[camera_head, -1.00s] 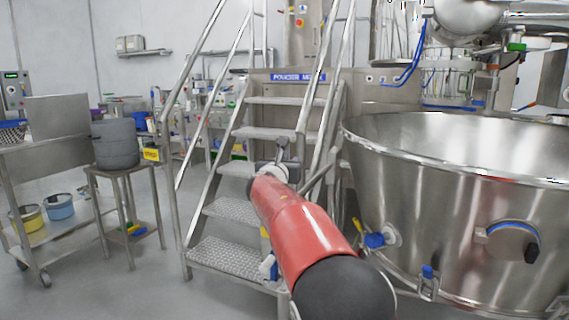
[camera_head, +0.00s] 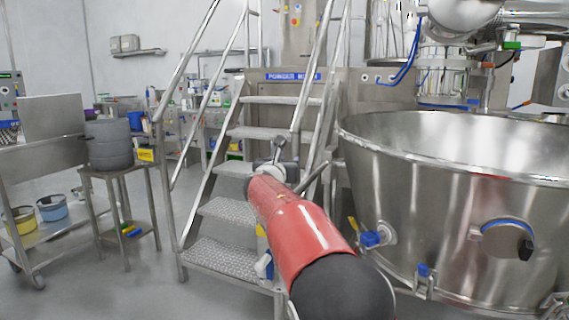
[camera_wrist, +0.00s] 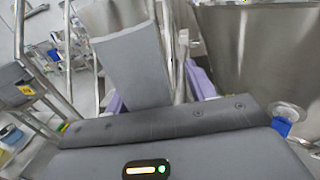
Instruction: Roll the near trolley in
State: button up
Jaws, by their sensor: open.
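A steel trolley (camera_head: 55,157) on castors stands at the left edge of the head view, with a lower shelf holding a yellow pail and a blue pail. A large steel bowl (camera_head: 440,200) with blue-topped fittings fills the right side; its underside is cut off, so I cannot tell whether it has wheels. My gripper (camera_head: 284,165) is at the end of my red arm, in front of the steps and left of the bowl. In the wrist view my gripper (camera_wrist: 157,88) has purple fingers set apart. A grey piece shows between them; I cannot tell what it is.
Steel steps (camera_head: 225,210) with handrails stand in the centre, close to my gripper. A small stool (camera_head: 148,198) carrying a grey drum (camera_head: 108,145) stands between trolley and steps. Open grey floor (camera_head: 120,295) lies in front at the left.

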jog(key=b+v, duration=0.2)
jog(key=v, duration=0.5)
jog(key=shift+s, duration=0.25)
jog(key=shift+d, duration=0.1)
